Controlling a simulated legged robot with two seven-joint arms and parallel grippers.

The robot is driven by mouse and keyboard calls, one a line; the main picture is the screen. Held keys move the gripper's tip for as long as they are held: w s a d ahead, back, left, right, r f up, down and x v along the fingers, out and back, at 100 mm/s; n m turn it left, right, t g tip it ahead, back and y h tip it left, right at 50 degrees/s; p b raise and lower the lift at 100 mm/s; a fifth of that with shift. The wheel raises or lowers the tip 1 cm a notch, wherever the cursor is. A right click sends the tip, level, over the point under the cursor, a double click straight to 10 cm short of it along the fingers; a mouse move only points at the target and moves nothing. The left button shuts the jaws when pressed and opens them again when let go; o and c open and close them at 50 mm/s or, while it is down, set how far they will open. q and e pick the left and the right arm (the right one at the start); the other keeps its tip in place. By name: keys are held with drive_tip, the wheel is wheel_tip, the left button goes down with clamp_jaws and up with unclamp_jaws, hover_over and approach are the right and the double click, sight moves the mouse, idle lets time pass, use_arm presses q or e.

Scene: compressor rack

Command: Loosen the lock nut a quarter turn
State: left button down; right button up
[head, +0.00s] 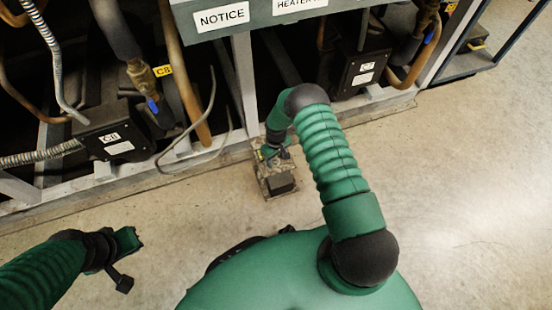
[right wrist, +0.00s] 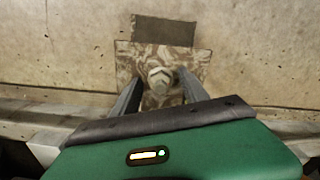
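The lock nut (right wrist: 160,80) is a pale metal hex piece on a mottled, rusty-looking square plate (right wrist: 190,58) on the floor. In the right wrist view, my right gripper (right wrist: 160,86) has one finger on each side of the nut. The fingers look apart, with small gaps beside the nut; contact is not clear. In the head view, my right gripper (head: 272,152) is over the far part of the plate (head: 265,188) and hides the nut. My left gripper (head: 123,262) is at lower left above the floor, away from the plate; its finger opening is unclear.
The rack's grey base rail (head: 120,182) runs just beyond the plate. Pipes, a loose grey cable (head: 190,150) and black boxes (head: 115,130) fill the rack. The concrete floor (head: 470,170) at right is clear.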

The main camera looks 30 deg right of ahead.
wheel_tip(320, 180, up, 17)
drive_tip(key=p, duration=0.8)
drive_tip(key=shift+f, duration=0.15)
